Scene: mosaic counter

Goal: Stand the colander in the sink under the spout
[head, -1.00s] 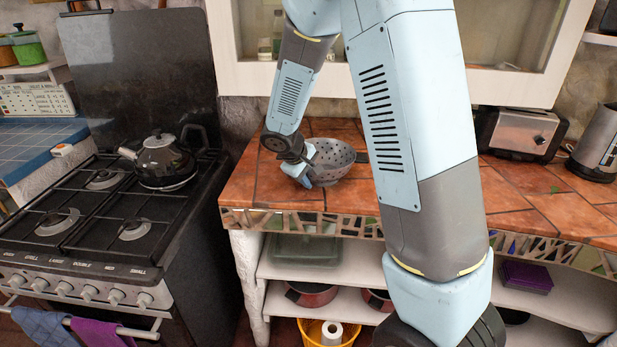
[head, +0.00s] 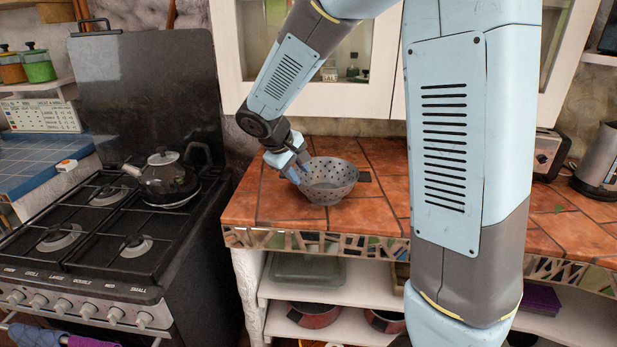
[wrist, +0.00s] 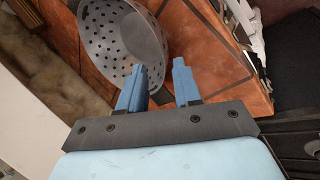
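The grey perforated colander (head: 330,185) stands upright on the terracotta-tiled counter, with a dark handle at its right side. In the wrist view the colander (wrist: 108,45) lies at the upper left, its bowl open to view. My gripper (head: 295,176) is at the colander's left rim. In the wrist view my gripper (wrist: 161,72) is open, with a gap between its blue fingers. The left finger overlaps the colander's edge and the right finger shows against the tiles. I cannot tell whether the fingers touch the rim. No sink or spout is in view.
A black stove (head: 95,245) with a kettle (head: 169,182) stands left of the counter (head: 262,208). A toaster (head: 548,152) and a metal electric kettle (head: 600,165) are at the right. A white cabinet (head: 385,100) hangs behind. Bare tiles surround the colander.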

